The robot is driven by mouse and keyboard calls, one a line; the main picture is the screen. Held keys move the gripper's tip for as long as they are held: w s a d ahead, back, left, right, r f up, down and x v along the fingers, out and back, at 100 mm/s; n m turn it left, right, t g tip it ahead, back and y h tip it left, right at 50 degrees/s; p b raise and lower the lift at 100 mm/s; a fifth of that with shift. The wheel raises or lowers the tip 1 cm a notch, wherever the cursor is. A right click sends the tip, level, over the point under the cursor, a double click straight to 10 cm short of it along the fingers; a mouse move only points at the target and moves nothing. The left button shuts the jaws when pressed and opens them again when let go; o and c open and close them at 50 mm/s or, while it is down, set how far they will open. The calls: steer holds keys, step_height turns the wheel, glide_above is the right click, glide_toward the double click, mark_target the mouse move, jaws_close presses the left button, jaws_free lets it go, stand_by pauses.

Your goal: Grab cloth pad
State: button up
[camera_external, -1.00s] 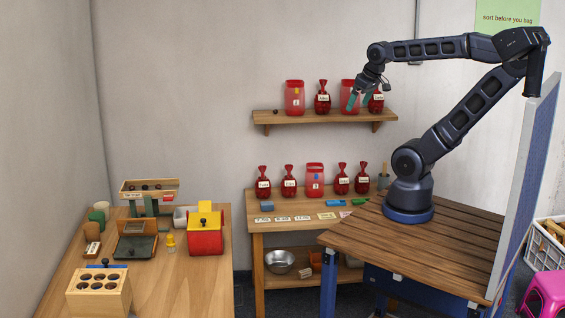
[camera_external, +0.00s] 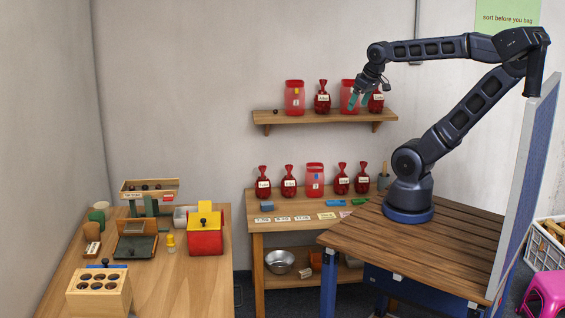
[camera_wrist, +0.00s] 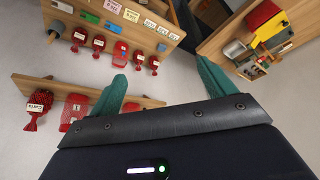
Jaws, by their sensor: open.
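No thing is clearly a cloth pad. A small blue-grey block-like piece (camera_external: 266,206) lies at the left back of the middle table and could be it, but it is too small to tell. My gripper (camera_external: 359,99) is in front of the wall shelf, near its right end, high above the table. Its teal fingers are apart with nothing between them. They also show apart in the wrist view (camera_wrist: 160,74), with bare wall between the tips.
The wall shelf (camera_external: 285,116) holds several red bags and jars close to my gripper. More stand along the middle table (camera_external: 257,225), with labels and blue and green pieces in front. The left table (camera_external: 180,290) carries a red-and-yellow box (camera_external: 205,240), a scale and a holed wooden block (camera_external: 98,294).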

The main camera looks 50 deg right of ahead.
steer(key=shift+c, duration=1.2)
